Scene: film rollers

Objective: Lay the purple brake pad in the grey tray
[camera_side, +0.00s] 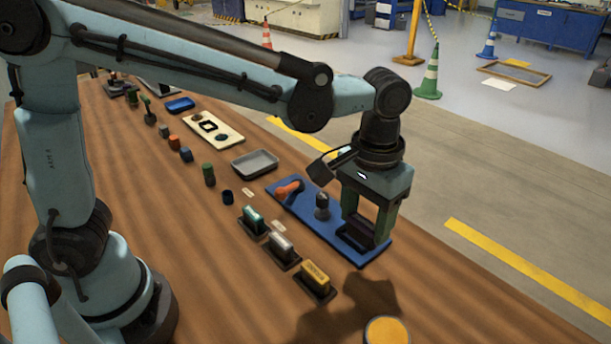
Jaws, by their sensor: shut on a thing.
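My gripper (366,228) points down over the right end of the blue mat (318,228). Its green fingers are shut on the purple brake pad (358,229), which looks very dark here. The pad is low, at or just above a dark base on the mat; I cannot tell whether it touches. The fingers partly cover it. The grey tray (255,163) is empty and lies on the wooden table, left of and beyond the gripper.
An orange part (290,188) and a dark upright part (321,206) stand on the mat between gripper and tray. Teal (253,220), white (281,246) and yellow (315,276) pads stand in black holders in front. A yellow disc (387,331) is at the near edge.

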